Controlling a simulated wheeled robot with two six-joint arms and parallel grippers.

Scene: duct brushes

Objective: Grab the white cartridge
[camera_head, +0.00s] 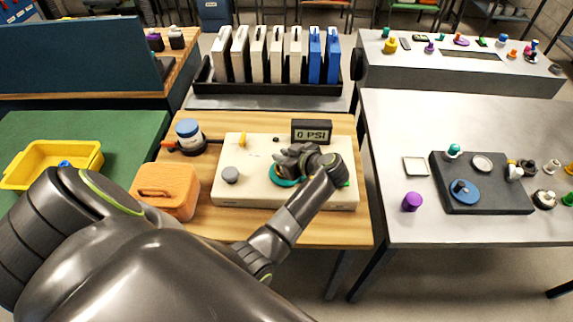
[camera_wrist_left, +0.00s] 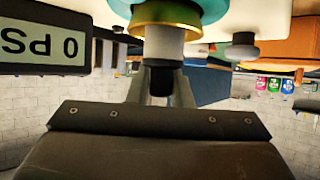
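Several tall white cartridge-like blocks (camera_head: 257,54) stand upright in a black rack (camera_head: 262,90) behind the wooden table, with two blue ones at its right end. My left gripper (camera_head: 287,162) is away from them, low over the cream panel (camera_head: 228,196) at a teal round base (camera_head: 279,184). In the left wrist view, my fingers (camera_wrist_left: 161,92) flank a pale grey-white cylinder (camera_wrist_left: 164,46) with a gold collar (camera_wrist_left: 166,13) and a black end. I cannot tell whether they press on it. My right gripper is not in view.
A "0 PSI" display (camera_head: 311,131) stands at the panel's back edge. An orange block (camera_head: 165,190) and a blue-lidded jar (camera_head: 188,131) are left of the panel. A yellow tray (camera_head: 52,163) sits on the green table. A dark plate with parts (camera_head: 480,199) lies on the right table.

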